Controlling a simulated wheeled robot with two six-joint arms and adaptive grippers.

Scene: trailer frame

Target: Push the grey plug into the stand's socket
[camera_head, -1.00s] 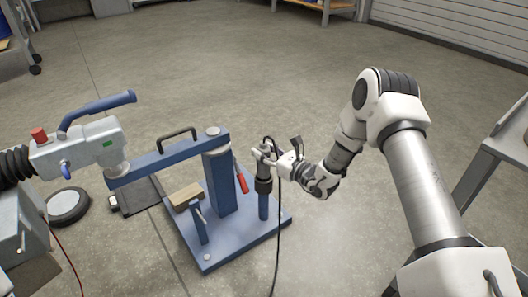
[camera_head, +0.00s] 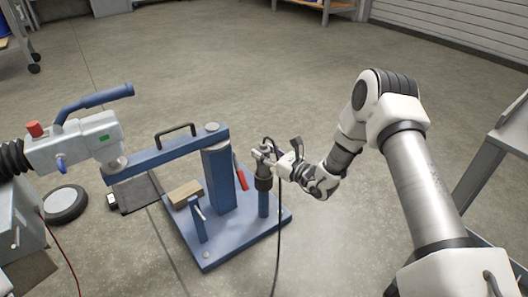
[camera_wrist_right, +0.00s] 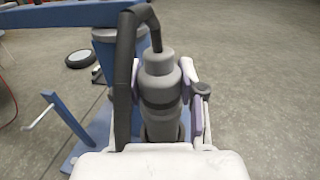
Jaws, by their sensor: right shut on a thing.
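The grey plug (camera_head: 262,161) stands upright above the dark socket (camera_head: 263,183) at the top of a short blue post (camera_head: 263,205) on the stand's base (camera_head: 230,246). Its lower end meets the socket's top; how deep it sits cannot be told. My right gripper (camera_head: 266,158) is shut on the plug from the right. In the right wrist view the plug (camera_wrist_right: 160,85) is between the two fingers, with a black cable bending over from its top. My left gripper is not in view.
The stand's tall blue column (camera_head: 219,180) and arm (camera_head: 165,156) are left of the plug, with a red-handled lever (camera_head: 240,180) between. The black cable (camera_head: 278,235) hangs down in front of the base. A wooden block (camera_head: 185,194) lies on the base. Open floor is behind.

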